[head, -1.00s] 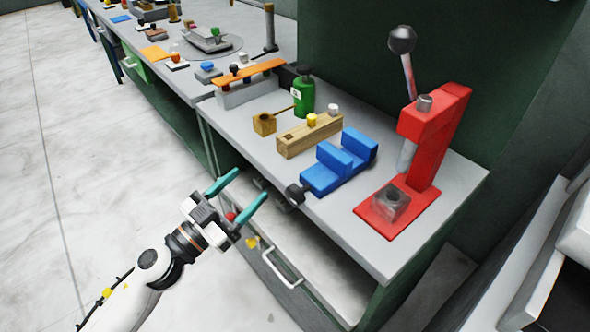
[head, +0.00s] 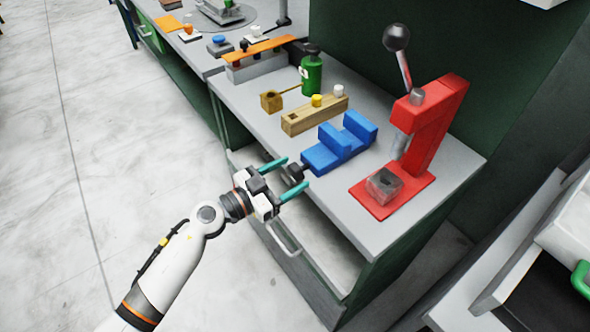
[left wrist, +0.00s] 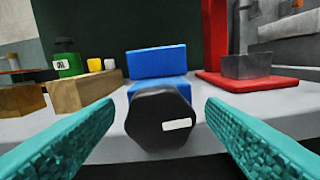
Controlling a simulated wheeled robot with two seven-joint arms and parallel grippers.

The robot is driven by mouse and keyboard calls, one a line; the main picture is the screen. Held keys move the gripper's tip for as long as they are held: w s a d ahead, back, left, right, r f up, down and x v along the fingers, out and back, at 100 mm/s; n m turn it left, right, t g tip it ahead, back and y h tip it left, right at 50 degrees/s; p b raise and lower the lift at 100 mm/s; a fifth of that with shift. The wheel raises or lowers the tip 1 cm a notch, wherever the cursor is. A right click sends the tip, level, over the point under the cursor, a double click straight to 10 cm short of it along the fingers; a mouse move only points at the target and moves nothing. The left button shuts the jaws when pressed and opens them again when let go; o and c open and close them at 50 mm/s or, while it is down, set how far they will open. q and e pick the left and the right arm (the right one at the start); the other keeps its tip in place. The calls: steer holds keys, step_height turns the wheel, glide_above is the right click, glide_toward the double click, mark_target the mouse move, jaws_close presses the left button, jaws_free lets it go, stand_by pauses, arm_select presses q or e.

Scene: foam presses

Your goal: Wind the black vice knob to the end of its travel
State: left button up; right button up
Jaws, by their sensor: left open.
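The black vice knob (head: 295,171) sticks out from the front end of the blue vice (head: 322,157), over the table's front edge. In the left wrist view the knob (left wrist: 160,118) is a black faceted disc with a white mark, and the blue vice (left wrist: 158,64) stands behind it. My left gripper (head: 296,173) is open with its teal fingers apart. The knob appears between the fingertips, with a clear gap to each finger in the left wrist view (left wrist: 160,125). My right gripper does not show.
A red press (head: 440,125) on a red base stands right of the vice. A wooden block (head: 300,121) with yellow and white pegs and a green bottle (head: 311,76) stand to the left. An open drawer with a handle (head: 284,240) lies below the table edge.

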arm_select(q)
steer(key=shift+x, duration=1.05)
steer(key=c, duration=1)
steer(key=shift+r+m+p, duration=0.15)
steer(key=shift+m+p, duration=0.75)
steer(key=shift+m, duration=0.5)
steer(key=o, duration=0.9)
steer(key=shift+f, duration=0.2)
steer(key=shift+o, duration=0.5)
